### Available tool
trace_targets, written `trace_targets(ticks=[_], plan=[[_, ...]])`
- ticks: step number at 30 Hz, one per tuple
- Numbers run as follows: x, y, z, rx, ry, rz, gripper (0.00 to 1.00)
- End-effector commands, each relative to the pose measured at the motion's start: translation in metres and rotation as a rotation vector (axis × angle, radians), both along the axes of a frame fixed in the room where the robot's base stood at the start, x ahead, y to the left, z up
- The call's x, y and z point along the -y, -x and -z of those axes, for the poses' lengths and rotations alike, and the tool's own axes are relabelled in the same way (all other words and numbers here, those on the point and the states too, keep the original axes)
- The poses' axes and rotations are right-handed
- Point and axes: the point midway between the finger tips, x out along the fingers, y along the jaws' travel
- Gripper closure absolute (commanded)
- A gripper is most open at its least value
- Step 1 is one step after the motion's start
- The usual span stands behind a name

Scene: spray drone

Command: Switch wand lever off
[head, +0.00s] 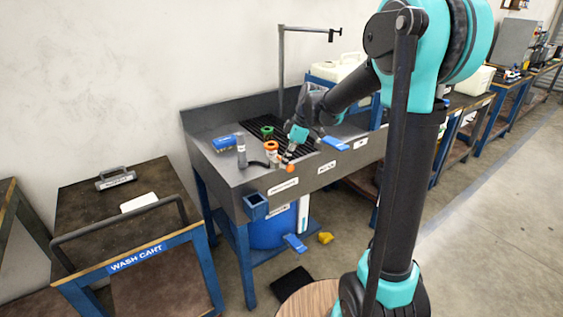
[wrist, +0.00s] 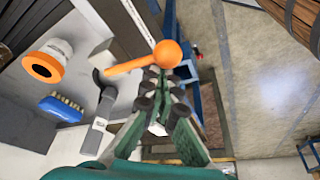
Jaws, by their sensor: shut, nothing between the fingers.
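The lever is an orange rod with a round orange ball knob (wrist: 167,54), running left to a grey block (wrist: 101,50) in the wrist view. In the head view its orange knob (head: 291,168) shows at the front edge of the grey sink bench. My gripper (wrist: 162,82) is shut and empty, its green fingers with dark tips right beside the rod and knob. In the head view my gripper (head: 288,156) is just above the knob. I cannot tell whether the tips touch the lever.
An orange-ringed white container (wrist: 43,67), a blue brush (wrist: 60,107) and a grey handled tool (wrist: 99,125) lie close to the lever. A green-ringed item (head: 267,132) stands behind on the bench (head: 215,165). A wash cart (head: 140,258) is at left; floor at right is clear.

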Motion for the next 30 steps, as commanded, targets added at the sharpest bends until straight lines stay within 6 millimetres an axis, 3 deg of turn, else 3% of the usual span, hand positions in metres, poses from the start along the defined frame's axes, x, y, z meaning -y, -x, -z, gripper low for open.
trace_targets(ticks=[23, 30], plan=[[0.004, -0.002, 0.000, 0.000, 0.001, 0.003, 1.00], [-0.015, -0.005, -0.005, 0.001, 0.000, 0.004, 1.00]])
